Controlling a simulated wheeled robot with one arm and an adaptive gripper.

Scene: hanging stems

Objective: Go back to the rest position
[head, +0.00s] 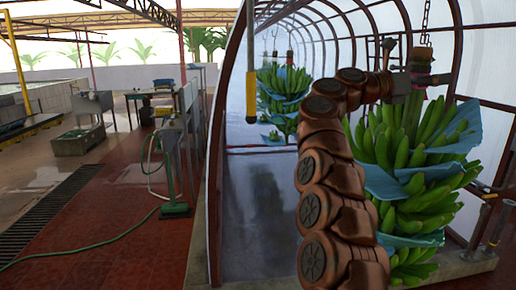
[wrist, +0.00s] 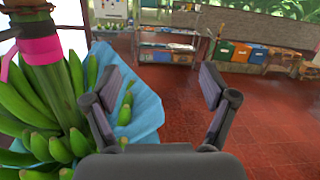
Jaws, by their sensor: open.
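My gripper (wrist: 160,82) is open in the wrist view, its two dark fingers spread apart with nothing between them. A hanging bunch of green bananas (wrist: 38,112) is close on the left there, with a pink band (wrist: 42,50) around its stem. A blue sheet (wrist: 140,108) from the bunch lies behind the left finger; I cannot tell whether they touch. In the head view the bunch (head: 434,201) hangs at the right with blue sheets between its layers. My copper-coloured arm rises in front of it and bends right at the top, near the stem. The gripper's fingers are hard to make out there.
More bunches (head: 284,88) hang farther back in the arched tunnel. A yellow-ended bar (head: 251,94) hangs left of my arm. A green stand (head: 172,165) and hose are on the red floor. A shelf rack (wrist: 167,45) and coloured bins (wrist: 240,52) stand beyond open floor.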

